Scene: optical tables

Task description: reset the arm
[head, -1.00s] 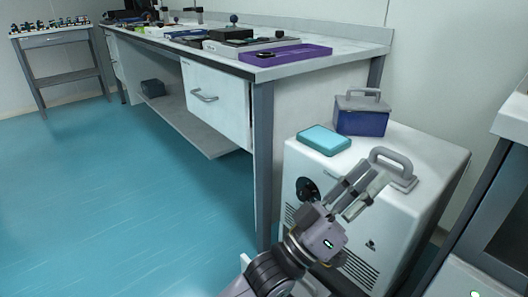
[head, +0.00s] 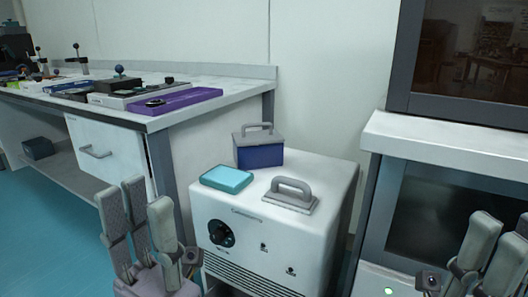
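My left gripper (head: 136,203) is at the lower left in the head view, in front of the workbench's end and left of the white cabinet. Its grey fingers point up and stand apart, with nothing between them. My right gripper (head: 497,228) is at the lower right, partly cut off by the frame edge. Its visible fingers also point up and stand apart, with nothing seen between them. Both wrists are mostly out of the picture.
The white cabinet (head: 300,235) carries a teal box (head: 227,179), a blue handled box (head: 259,155) and a grey handled plate (head: 290,195). The workbench (head: 215,113) holds a purple tray (head: 172,101). A dark-windowed unit (head: 440,150) stands right.

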